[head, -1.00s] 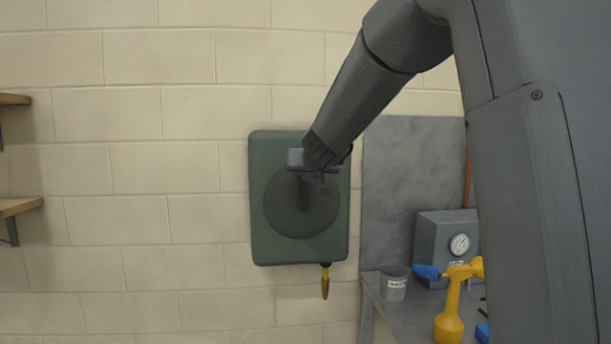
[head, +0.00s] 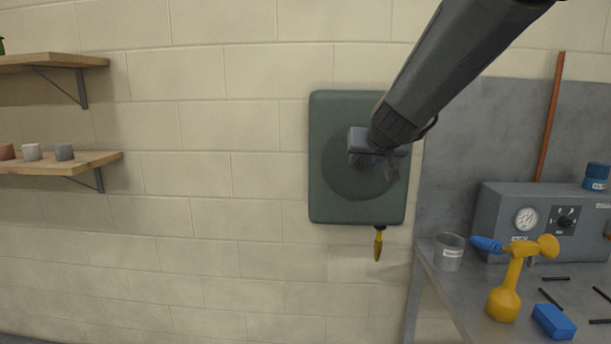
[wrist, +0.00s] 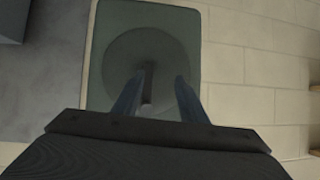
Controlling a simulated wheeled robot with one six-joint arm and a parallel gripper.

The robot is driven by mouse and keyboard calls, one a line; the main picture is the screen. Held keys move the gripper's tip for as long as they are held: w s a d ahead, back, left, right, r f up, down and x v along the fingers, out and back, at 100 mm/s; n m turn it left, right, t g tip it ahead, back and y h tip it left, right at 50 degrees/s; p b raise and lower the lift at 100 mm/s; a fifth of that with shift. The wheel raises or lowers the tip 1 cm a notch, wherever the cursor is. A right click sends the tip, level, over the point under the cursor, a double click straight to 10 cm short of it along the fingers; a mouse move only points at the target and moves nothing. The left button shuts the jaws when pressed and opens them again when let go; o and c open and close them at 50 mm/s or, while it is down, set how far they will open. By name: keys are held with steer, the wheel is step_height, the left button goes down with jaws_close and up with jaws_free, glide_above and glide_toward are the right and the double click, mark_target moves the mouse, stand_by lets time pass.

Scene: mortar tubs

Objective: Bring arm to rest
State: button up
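My gripper (head: 388,166) is at the end of my dark grey arm, which reaches down from the upper right in the head view. It is in front of a dark green wall-mounted box (head: 326,205) with a round recessed-looking disc. In the wrist view, the two fingers of my gripper (wrist: 156,90) are spread apart. A dark upright bar on the disc of the green box (wrist: 104,62) shows between them in the picture. I cannot tell whether the fingers touch it or how far away it is. No object is visibly held.
A grey bench (head: 432,285) at right carries a clear cup (head: 448,254), a yellow bottle (head: 505,300), a blue block (head: 553,322) and a gauge box (head: 500,220). A yellow-handled tool (head: 378,245) hangs below the green box. Shelves (head: 50,163) are at left; the wall between is bare.

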steer(key=s+a+f+n+g+y+b, duration=0.1)
steer(key=s+a+f+g, duration=0.15)
steer(key=s+f, duration=0.55)
steer(key=s+a+f+g, duration=0.1)
steer(key=s+f+g, duration=0.3)
steer(key=f, duration=0.6)
steer(key=s+f+g, duration=0.2)
steer(key=s+f, duration=0.3)
steer(key=s, duration=0.4)
steer(key=s+f+g+b, duration=0.1)
steer(key=s+f+g, duration=0.1)
steer(key=s+f, duration=0.4)
steer(key=s, duration=0.4)
steer(key=shift+s+d+f+n, duration=0.2)
steer(key=shift+d+f+n, duration=0.05)
steer(key=shift+n, duration=0.05)
steer(key=shift+c, duration=0.5)
steer(key=shift+c, duration=0.5)
